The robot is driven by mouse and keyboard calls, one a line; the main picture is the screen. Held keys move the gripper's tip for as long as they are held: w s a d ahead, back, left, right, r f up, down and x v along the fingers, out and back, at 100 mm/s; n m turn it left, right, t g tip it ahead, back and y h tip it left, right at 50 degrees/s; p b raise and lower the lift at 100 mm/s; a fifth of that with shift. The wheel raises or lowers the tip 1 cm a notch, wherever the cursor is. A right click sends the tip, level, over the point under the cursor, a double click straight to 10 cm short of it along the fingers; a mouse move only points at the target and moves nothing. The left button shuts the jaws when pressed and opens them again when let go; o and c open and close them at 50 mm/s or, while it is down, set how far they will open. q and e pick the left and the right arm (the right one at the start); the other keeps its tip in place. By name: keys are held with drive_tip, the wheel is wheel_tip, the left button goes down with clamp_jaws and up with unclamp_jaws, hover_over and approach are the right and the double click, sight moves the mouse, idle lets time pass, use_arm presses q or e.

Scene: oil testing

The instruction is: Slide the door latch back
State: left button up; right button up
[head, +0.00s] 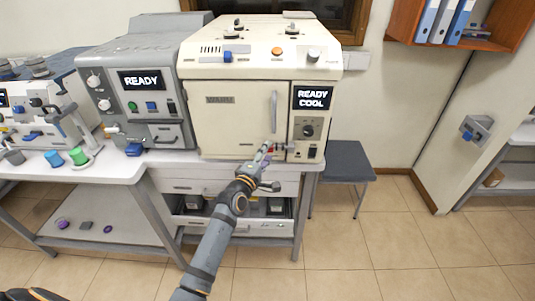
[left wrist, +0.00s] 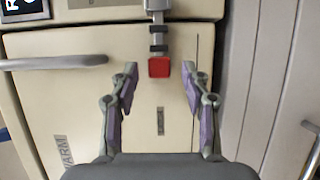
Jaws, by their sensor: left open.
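The door (head: 228,125) of the cream oven is closed, with a long vertical handle (head: 274,111) on its right side. The latch (head: 281,146) is a grey metal bar at the door's lower right edge. In the left wrist view the latch bar (left wrist: 158,35) runs through dark brackets and ends in a red tip (left wrist: 158,67). My left gripper (head: 265,156) is in front of the latch. In the left wrist view my left gripper (left wrist: 160,77) is open, its fingers on either side of the red tip with gaps, not touching it. My right gripper is not in view.
The oven display (head: 312,97) reads READY COOL, above a dark knob (head: 308,130). A grey instrument (head: 140,85) reading READY stands left of the oven. A stool (head: 350,163) stands right of the bench. The floor in front is clear.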

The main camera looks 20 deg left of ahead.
use_arm(q)
drive_tip(key=shift+w, duration=0.45)
clamp_jaws()
